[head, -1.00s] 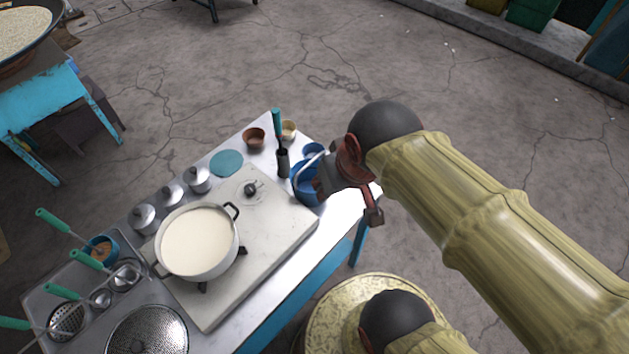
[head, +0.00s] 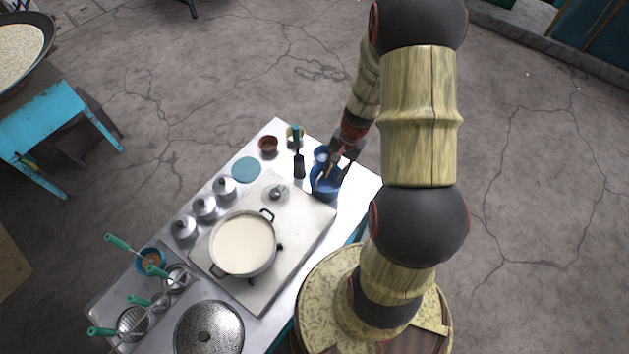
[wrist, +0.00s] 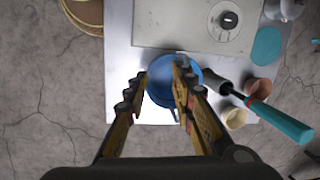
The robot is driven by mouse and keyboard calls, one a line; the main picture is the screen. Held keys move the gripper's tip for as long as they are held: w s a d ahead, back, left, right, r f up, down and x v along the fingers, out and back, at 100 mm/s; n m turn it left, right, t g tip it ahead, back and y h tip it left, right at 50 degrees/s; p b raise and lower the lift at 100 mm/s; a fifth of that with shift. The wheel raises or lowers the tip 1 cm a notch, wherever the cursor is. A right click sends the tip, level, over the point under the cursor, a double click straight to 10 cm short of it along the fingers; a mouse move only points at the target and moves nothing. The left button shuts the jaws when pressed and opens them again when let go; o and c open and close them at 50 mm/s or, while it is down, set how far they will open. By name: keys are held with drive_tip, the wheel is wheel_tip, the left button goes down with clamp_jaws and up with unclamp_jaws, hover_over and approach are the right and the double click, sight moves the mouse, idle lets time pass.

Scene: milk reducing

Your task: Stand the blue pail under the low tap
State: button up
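The blue pail (head: 325,189) stands upright on the right end of the metal-topped table, beside the pale stove slab. In the wrist view the pail (wrist: 160,94) lies directly ahead, partly hidden by my fingers. My gripper (head: 336,174) points down over the pail in the head view. In the wrist view my gripper (wrist: 161,74) is open, with one finger toward each side of the pail. I cannot tell whether the fingers touch it or how deep they reach. I cannot make out a low tap in either view.
A pot of milk (head: 243,245) stands on the stove slab (head: 312,222). Lidded pots and ladles crowd the left. Cracked open floor surrounds the table.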

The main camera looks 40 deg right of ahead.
drive_tip(key=shift+m+t+h, duration=0.6)
drive_tip(key=shift+m, duration=0.2)
drive_tip(key=w+f, duration=0.2)
drive_tip(key=w+d+f, duration=0.1)
drive_tip(key=w+f, duration=0.1)
drive_tip(key=f, duration=0.1)
drive_tip(key=w+d+f, duration=0.1)
drive_tip(key=w+f, duration=0.1)
drive_tip(key=shift+w+f, duration=0.25)
drive_tip(key=shift+w, duration=0.1)
drive_tip(key=shift+f, duration=0.1)
drive_tip(key=shift+f+b, duration=0.3)
drive_tip(key=shift+b, duration=0.25)
clamp_jaws()
idle(0.3)
